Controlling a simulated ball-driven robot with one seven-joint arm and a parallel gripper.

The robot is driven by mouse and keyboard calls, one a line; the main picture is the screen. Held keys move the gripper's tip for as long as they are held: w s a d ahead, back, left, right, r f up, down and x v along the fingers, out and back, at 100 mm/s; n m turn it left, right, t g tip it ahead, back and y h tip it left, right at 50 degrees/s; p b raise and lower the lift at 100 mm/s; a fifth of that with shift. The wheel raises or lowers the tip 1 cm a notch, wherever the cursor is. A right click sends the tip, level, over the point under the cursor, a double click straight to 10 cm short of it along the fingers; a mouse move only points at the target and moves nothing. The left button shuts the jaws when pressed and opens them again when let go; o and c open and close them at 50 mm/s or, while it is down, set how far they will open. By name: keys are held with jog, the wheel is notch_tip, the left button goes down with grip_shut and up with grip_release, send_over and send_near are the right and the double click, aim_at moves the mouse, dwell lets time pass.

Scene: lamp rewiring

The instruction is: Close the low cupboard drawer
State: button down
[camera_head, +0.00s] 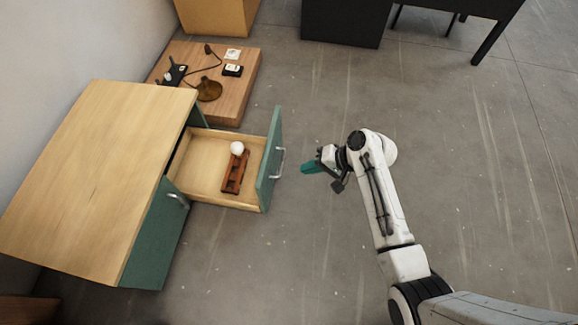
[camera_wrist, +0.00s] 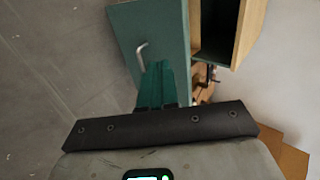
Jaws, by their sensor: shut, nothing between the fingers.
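The low cupboard (camera_head: 92,165) has a pale wood top and green fronts. Its drawer (camera_head: 205,180) is pulled well out to the right. Inside it lie a white bulb (camera_head: 237,148) and a brown wooden holder (camera_head: 235,175). The green drawer front (camera_head: 272,158) carries a metal handle (camera_head: 280,163). My gripper (camera_head: 308,167) is shut and empty, a short way to the right of the handle. In the wrist view, the teal fingers (camera_wrist: 158,75) overlap the lower part of the drawer front (camera_wrist: 165,35), beside the handle (camera_wrist: 141,55). I cannot tell whether they touch it.
A low wooden platform (camera_head: 235,95) behind the drawer holds a lamp with a brown base (camera_head: 208,90) and small black parts. A dark cabinet (camera_head: 345,22) and a black table (camera_head: 480,10) stand at the back. The grey floor (camera_head: 300,260) around my arm is clear.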

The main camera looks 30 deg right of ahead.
aim_at(265, 174)
jog(key=b+x, duration=0.2)
jog(key=x, duration=0.2)
jog(key=r+b+x, duration=0.1)
jog(key=b+x, duration=0.1)
jog(key=x, duration=0.1)
jog(key=a+b+x, duration=0.1)
jog(key=b+x, duration=0.1)
jog(key=x, duration=0.2)
jog(key=shift+w+a, duration=0.3)
jog(key=shift+w, duration=0.25)
jog(key=shift+w+a+r, duration=0.15)
jog(key=shift+a, duration=0.2)
